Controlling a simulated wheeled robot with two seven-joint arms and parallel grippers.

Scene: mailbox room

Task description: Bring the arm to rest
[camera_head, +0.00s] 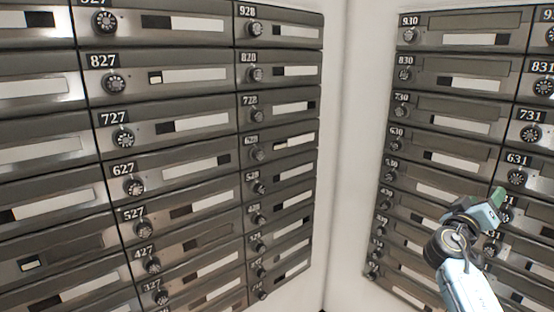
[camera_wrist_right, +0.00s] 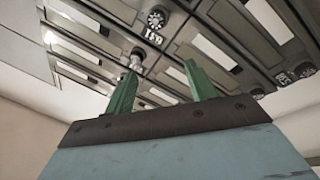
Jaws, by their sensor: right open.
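My right gripper (camera_head: 498,196) is at the lower right of the head view, in front of the right bank of mailboxes (camera_head: 455,81). Its two green fingers also show in the right wrist view (camera_wrist_right: 160,82), spread apart with nothing between them. Beyond the fingers are mailbox fronts with dial knobs. One knob (camera_wrist_right: 137,56) appears close to the left finger's tip; I cannot tell whether they touch. My right arm (camera_head: 468,288) comes up from the lower right edge. My left gripper is not in view.
A left bank of mailboxes (camera_head: 178,100) with numbered dials and label slots fills the left side. A bare pale wall corner (camera_head: 350,150) separates the two banks. The mailbox doors in view appear shut. The space before the corner is clear.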

